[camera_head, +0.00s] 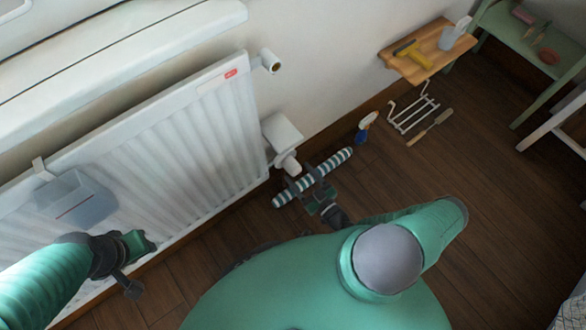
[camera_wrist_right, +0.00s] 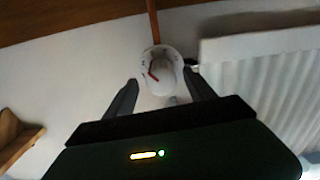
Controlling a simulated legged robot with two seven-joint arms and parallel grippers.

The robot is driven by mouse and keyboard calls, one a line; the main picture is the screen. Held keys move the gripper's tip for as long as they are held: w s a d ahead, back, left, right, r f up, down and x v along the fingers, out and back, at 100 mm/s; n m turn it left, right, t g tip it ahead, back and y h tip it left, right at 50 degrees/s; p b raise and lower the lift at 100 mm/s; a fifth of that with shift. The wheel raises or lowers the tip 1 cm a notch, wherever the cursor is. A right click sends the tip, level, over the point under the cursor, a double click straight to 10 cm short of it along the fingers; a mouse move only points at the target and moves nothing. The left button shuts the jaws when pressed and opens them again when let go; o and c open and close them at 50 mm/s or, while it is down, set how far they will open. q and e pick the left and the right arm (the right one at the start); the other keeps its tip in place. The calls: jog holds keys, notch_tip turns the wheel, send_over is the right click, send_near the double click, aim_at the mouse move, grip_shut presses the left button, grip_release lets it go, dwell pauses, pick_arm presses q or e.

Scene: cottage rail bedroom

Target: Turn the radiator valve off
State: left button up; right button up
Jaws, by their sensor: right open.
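The white radiator valve knob (camera_head: 288,163) sits low at the right end of the white radiator (camera_head: 190,150). In the right wrist view the knob (camera_wrist_right: 160,70) shows its face, with small dark marks and a red pointer. My right gripper (camera_head: 305,178) is open close to the knob; in the wrist view its fingers stand on either side of the knob, with no clear contact visible. My left gripper (camera_head: 131,262) is in front of the radiator at lower left, and its jaws are unclear.
A white box (camera_head: 283,132) is above the knob, and a pipe fitting (camera_head: 270,62) is at the radiator's upper corner. A blue bottle (camera_head: 363,130), a rack (camera_head: 412,110) and a brush (camera_head: 432,125) are on the floor. A wooden shelf (camera_head: 430,55) is on the wall.

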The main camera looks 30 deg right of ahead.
jog(key=w, duration=0.4)
jog(key=shift+w+a+b, duration=0.1)
jog(key=shift+a+b, duration=0.1)
jog(key=shift+b, duration=0.15)
jog(key=c, duration=1.4)
